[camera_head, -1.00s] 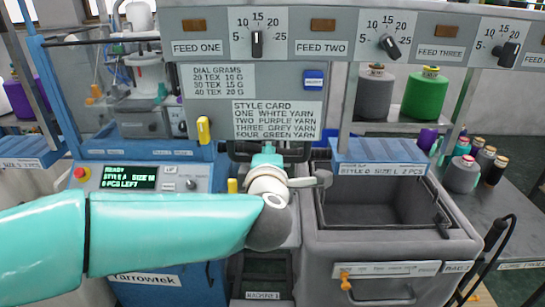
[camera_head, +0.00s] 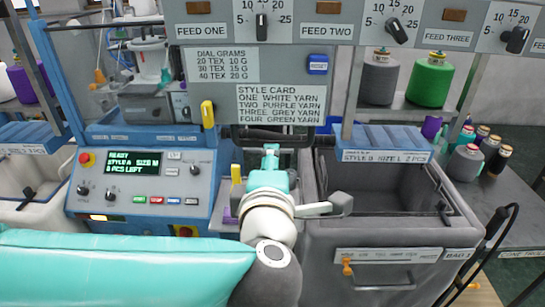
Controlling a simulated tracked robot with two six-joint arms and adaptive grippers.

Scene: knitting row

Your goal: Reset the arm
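My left arm, teal and white with grey joints, comes in from the lower left and reaches up the middle of the camera_head view. Its wrist (camera_head: 268,200) is above the gap between the blue control panel and the grey bin. Its gripper fingers are hidden beyond the wrist, so I cannot see whether they are open or shut or hold anything. My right gripper is not in view. The control panel (camera_head: 140,185) has a lit display (camera_head: 134,163) reading READY, STYLE A.
A grey open bin (camera_head: 400,233) stands right of the arm, with a blue style slip holder (camera_head: 385,138) behind it. Feed dials (camera_head: 262,27) run along the top above a style card (camera_head: 280,104). Grey (camera_head: 379,80) and green (camera_head: 429,80) yarn cones stand behind.

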